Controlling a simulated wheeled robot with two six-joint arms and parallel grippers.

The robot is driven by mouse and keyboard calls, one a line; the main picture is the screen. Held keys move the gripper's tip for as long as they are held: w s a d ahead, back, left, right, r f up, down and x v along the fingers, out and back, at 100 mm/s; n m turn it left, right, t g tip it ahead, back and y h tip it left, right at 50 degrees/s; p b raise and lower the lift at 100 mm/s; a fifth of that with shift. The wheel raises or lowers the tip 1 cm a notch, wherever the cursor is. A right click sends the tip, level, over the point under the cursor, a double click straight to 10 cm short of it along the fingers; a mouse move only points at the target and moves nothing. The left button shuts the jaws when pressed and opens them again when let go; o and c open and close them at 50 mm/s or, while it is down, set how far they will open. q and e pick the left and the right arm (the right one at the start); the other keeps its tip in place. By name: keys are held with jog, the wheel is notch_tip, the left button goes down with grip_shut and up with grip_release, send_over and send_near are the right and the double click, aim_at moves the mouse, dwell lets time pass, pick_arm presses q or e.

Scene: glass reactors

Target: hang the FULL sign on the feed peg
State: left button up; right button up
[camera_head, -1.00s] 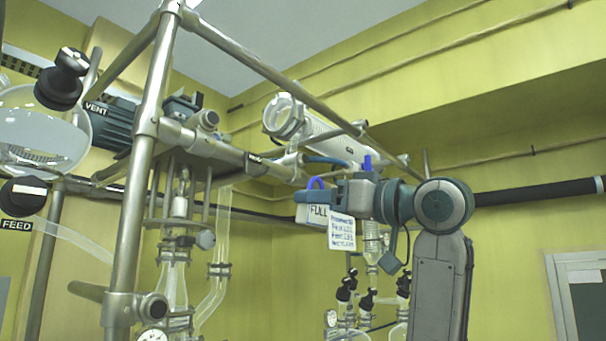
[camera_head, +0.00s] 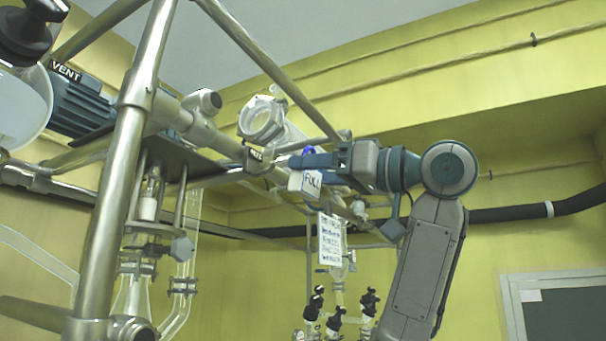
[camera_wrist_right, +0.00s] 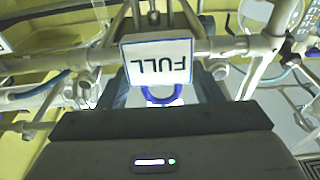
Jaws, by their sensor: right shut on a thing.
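The FULL sign (camera_head: 311,183) is a small white plate with dark lettering and a blue hanging loop. My right gripper (camera_head: 296,162) is shut on it and holds it up beside the steel frame. In the right wrist view the sign (camera_wrist_right: 157,62) appears upside down, with its blue loop (camera_wrist_right: 161,97) between my fingers. I cannot clearly make out a peg there. My left gripper is not in view.
A written white card (camera_head: 331,240) hangs below. Glassware with black valves (camera_head: 335,320) is lower down. The right side is mostly open.

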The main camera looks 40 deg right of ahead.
jog(key=shift+w+a+r, duration=0.1)
jog(key=shift+w+a, duration=0.05)
jog(key=shift+w, duration=0.1)
jog(key=shift+p+x, duration=0.3)
jog(key=shift+x, duration=0.55)
jog(key=shift+w+a+f, duration=0.15)
jog(key=shift+w+f, duration=0.1)
jog(key=shift+w, duration=0.05)
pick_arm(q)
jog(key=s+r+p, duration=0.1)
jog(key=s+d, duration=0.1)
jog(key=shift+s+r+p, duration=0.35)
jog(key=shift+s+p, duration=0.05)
pick_arm(e)
jog(key=f+x, duration=0.1)
jog(key=x, duration=0.5)
jog(key=shift+w+f, duration=0.2)
jog(key=shift+w, duration=0.2)
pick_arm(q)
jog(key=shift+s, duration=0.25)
pick_arm(e)
jog(key=shift+a, duration=0.2)
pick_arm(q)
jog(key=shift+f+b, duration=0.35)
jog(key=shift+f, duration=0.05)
pick_arm(e)
jog(key=shift+w+f, duration=0.1)
jog(key=shift+f, duration=0.45)
